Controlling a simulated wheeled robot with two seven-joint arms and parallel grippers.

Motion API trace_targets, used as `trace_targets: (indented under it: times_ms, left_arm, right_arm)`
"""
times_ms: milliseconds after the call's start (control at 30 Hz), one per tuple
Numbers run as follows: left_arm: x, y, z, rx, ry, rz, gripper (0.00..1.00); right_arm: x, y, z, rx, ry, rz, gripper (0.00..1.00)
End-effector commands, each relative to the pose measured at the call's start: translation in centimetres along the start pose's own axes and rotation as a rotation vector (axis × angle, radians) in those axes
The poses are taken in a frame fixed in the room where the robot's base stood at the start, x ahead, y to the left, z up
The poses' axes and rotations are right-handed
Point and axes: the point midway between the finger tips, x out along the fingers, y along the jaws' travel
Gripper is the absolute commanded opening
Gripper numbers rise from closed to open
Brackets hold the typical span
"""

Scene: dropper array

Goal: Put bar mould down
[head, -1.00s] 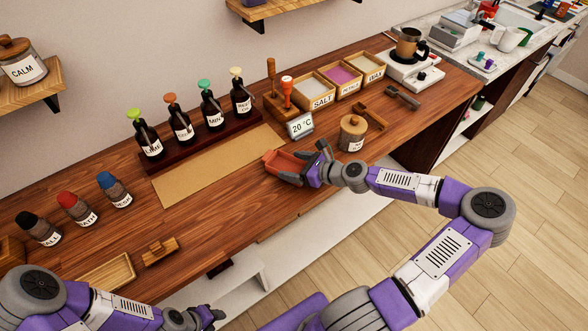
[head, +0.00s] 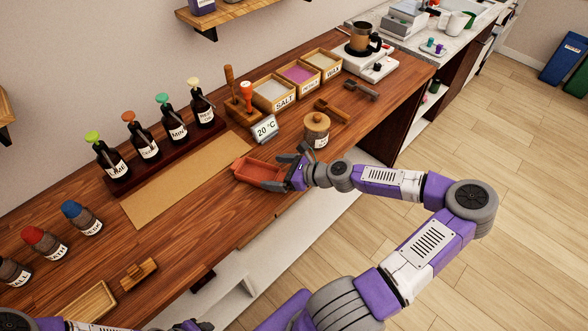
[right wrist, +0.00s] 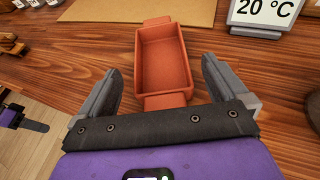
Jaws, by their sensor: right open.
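The bar mould (head: 258,171) is an empty terracotta-red rectangular tray with a tab at each end. It sits upright on the wooden bench, at the right end of the tan mat, and shows in the right wrist view (right wrist: 163,58). My right gripper (head: 285,172) is at the mould's near end. In the right wrist view its fingers (right wrist: 162,82) are spread wide on either side of the near tab, with gaps between them and the mould. My left gripper (head: 190,326) shows only partly at the bottom edge of the head view; its jaws are unclear.
The tan mat (head: 190,180) is bare. A 20 °C display (head: 265,129) stands behind the mould, and a lidded jar (head: 316,130) stands to its right. Bare bench lies left of the mould.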

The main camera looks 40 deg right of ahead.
Motion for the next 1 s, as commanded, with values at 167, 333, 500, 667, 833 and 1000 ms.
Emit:
trace_targets:
  times_ms: [167, 333, 500, 667, 833, 1000]
  left_arm:
    - [-1.3, 0.5, 0.1, 0.0, 0.0, 0.0, 0.43]
    - [-2.0, 0.7, 0.1, 0.0, 0.0, 0.0, 0.43]
    - [-2.2, 0.8, 0.1, 0.0, 0.0, 0.0, 0.43]
    - [-2.2, 0.8, 0.1, 0.0, 0.0, 0.0, 0.43]
    - [-2.2, 0.8, 0.1, 0.0, 0.0, 0.0, 0.43]
    - [-2.2, 0.8, 0.1, 0.0, 0.0, 0.0, 0.43]
  right_arm:
    - [-3.6, -0.1, 0.2, 0.003, 0.0, -0.004, 1.0]
    - [-5.9, -0.1, 0.1, 0.002, 0.0, -0.003, 1.0]
    - [-7.0, 0.0, 0.1, 0.0, -0.001, 0.0, 1.0]
    - [-7.2, 0.0, 0.0, -0.001, -0.001, 0.001, 1.0]
    - [-7.2, 0.0, 0.0, -0.001, -0.001, 0.001, 1.0]
    - [-7.2, 0.0, 0.0, 0.0, -0.001, 0.001, 1.0]
